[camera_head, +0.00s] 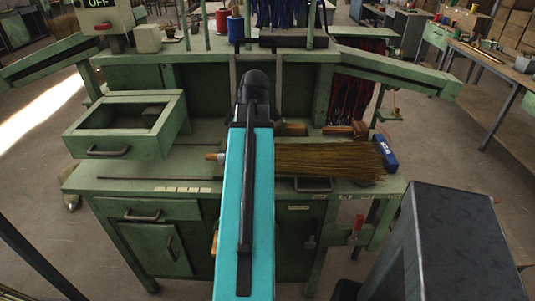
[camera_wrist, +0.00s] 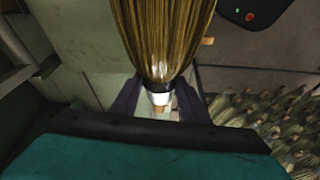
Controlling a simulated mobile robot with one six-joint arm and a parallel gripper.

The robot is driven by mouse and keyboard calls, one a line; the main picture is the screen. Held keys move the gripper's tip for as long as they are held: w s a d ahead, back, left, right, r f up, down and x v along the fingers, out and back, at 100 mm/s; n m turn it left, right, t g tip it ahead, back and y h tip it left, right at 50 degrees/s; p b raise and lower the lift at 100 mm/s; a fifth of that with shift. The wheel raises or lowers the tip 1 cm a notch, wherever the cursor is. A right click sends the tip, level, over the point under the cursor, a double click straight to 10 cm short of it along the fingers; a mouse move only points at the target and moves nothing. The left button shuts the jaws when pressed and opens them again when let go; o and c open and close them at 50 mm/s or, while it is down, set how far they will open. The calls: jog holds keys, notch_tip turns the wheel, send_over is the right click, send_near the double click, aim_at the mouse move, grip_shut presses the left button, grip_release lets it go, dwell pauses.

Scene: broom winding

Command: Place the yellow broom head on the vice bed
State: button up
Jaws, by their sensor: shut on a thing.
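The yellow broom head (camera_head: 325,158) lies level across the front of the green bench in the head view, bristles to the right. Its short pale stub (camera_head: 213,156) shows left of my arm. In the wrist view my gripper (camera_wrist: 160,102) is shut on the narrow bound neck of the broom head (camera_wrist: 165,35), with bristles pointing away to the top of the picture. My arm hides the gripper and the middle of the broom head in the head view. I cannot tell which part of the bench is the vice bed, nor whether the broom head touches the bench.
The green bench (camera_head: 200,186) has an open tray box (camera_head: 125,125) at the left. A blue block (camera_head: 385,153) and a brown brush-like block (camera_head: 347,130) are near the bristle end. Thread spools (camera_head: 235,28) stand at the back. Several other broom heads (camera_wrist: 285,125) lie at the right in the wrist view.

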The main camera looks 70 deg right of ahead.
jog(key=w+d+f+p, duration=0.1)
jog(key=w+d+p, duration=0.2)
jog(key=w+d, duration=0.6)
jog(key=w, duration=0.2)
jog(key=shift+w+f, duration=0.2)
jog(key=shift+w, duration=0.15)
jog(key=shift+d+p+x, duration=0.2)
jog(key=shift+p+x, duration=0.4)
jog(key=shift+x, duration=0.3)
jog(key=shift+d+p+x, duration=0.25)
jog(key=shift+p+x, duration=0.3)
jog(key=shift+x, duration=0.4)
jog(key=shift+s, duration=0.1)
jog(key=o, duration=1.3)
